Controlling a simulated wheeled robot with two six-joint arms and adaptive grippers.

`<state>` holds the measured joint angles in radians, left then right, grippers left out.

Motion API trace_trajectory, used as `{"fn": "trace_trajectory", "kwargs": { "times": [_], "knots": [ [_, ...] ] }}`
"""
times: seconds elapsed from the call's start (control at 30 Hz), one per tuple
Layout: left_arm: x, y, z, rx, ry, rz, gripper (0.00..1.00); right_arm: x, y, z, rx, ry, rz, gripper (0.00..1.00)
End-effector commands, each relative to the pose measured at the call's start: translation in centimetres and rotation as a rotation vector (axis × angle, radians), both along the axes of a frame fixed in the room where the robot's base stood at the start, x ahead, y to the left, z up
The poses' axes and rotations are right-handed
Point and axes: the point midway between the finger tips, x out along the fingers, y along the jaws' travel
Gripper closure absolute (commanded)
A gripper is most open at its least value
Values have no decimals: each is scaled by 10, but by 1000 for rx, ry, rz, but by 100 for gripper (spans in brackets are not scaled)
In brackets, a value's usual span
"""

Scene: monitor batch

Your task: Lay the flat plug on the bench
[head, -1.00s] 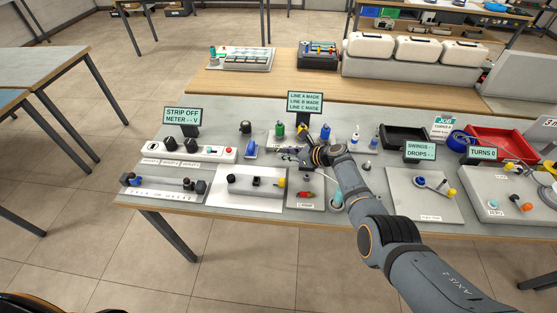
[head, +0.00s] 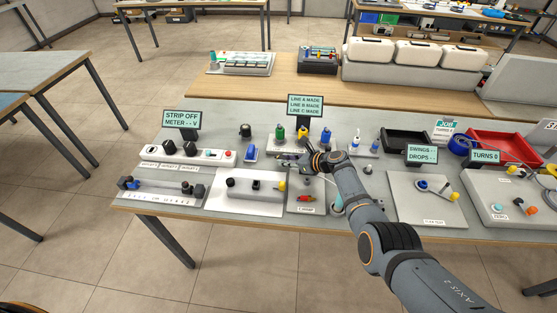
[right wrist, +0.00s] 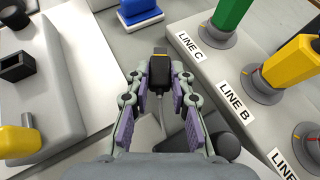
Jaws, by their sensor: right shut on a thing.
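The flat plug (right wrist: 160,73) is a black body with a metal tip and a thin cable trailing back between my fingers. My right gripper (right wrist: 160,88) is shut on it, with the tip pointing away from the wrist. In the head view my right gripper (head: 286,160) is low over the grey bench (head: 225,133), just in front of the panel with the coloured plugs; the flat plug is too small to make out there. I cannot tell whether the flat plug touches the bench. My left gripper is not in view.
The LINE panel, with a green plug (right wrist: 232,14) and a yellow plug (right wrist: 291,63), stands close right of the gripper. A blue block (right wrist: 139,10) is ahead. A pale box (right wrist: 62,65) is on the left. A narrow grey strip lies between them.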

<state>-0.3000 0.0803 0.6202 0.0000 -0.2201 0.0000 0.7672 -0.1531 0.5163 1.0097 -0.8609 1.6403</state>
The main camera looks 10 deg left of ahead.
Motion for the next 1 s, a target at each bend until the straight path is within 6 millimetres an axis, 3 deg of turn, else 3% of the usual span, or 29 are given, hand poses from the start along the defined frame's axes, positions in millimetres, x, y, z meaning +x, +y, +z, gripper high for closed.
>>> {"fn": "trace_trajectory", "kwargs": {
  "times": [0.43, 0.47, 0.63, 1.0],
  "knots": [
    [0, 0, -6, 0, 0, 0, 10, 0, 0, -6, 0, 0, 0, 100],
    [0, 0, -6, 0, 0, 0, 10, 0, 0, -6, 0, 0, 0, 76],
    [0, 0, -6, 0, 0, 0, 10, 0, 0, -6, 0, -1, 0, 53],
    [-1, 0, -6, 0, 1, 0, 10, 0, -2, -5, 0, -2, 0, 52]
  ]
}}
